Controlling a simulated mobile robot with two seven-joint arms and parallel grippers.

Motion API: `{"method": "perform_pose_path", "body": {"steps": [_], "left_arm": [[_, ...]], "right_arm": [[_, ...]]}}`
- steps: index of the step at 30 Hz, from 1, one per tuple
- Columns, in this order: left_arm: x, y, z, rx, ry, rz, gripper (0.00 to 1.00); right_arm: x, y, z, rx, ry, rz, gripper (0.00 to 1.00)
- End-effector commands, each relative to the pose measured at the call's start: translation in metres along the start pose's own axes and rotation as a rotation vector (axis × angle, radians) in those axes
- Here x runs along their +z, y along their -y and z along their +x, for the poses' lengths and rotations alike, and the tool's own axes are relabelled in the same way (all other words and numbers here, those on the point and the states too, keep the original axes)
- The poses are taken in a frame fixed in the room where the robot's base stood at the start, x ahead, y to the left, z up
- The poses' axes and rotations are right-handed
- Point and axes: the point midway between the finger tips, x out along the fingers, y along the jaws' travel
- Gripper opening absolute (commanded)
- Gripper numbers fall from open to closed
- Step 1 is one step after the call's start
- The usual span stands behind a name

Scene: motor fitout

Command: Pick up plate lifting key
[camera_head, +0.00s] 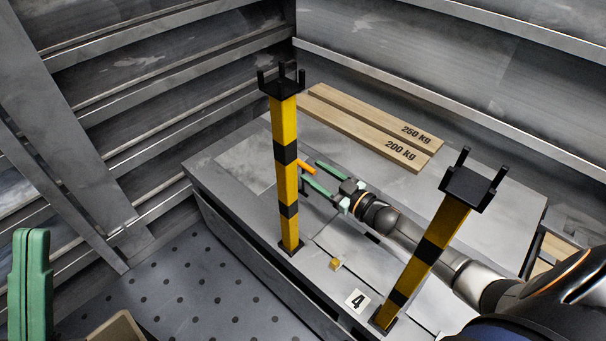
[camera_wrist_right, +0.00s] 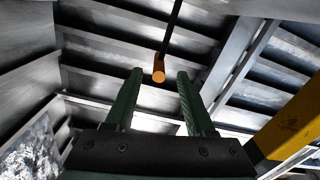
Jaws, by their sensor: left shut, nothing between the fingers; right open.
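The plate lifting key shows an orange handle (camera_head: 307,167) beside the far yellow-black post, which hides part of it. In the right wrist view its round orange end (camera_wrist_right: 158,70) and thin dark rod (camera_wrist_right: 173,25) show; the handle end appears between the fingertips. My right gripper (camera_head: 311,171) is open, its green fingers pointing at the handle, and it also shows in the right wrist view (camera_wrist_right: 159,73). I cannot tell whether the fingers touch the key. My left gripper (camera_head: 31,235) is shut and empty at the far left, away from the key.
The far striped post (camera_head: 287,190) stands close to the right gripper, and a near striped post (camera_head: 432,245) stands by my right arm. Two wooden planks (camera_head: 345,112), marked 250 kg and 200 kg, lie behind on the grey bench (camera_head: 215,170).

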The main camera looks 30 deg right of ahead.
Motion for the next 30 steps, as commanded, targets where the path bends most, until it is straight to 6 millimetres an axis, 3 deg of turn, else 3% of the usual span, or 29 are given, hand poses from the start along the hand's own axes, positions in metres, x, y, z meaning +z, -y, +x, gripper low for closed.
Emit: {"method": "perform_pose_path", "body": {"steps": [15,23,30], "left_arm": [[0.022,-0.012,-0.02,0.014,0.014,0.017,0.0],[0.022,-0.013,-0.019,0.015,0.017,0.016,0.0],[0.022,-0.013,-0.019,0.011,0.017,0.014,0.0]], "right_arm": [[0.004,-0.002,0.053,0.0,0.0,-0.002,0.55],[0.003,-0.002,0.055,0.0,0.002,-0.001,0.55],[0.003,-0.002,0.055,0.0,0.001,-0.001,0.3]]}}
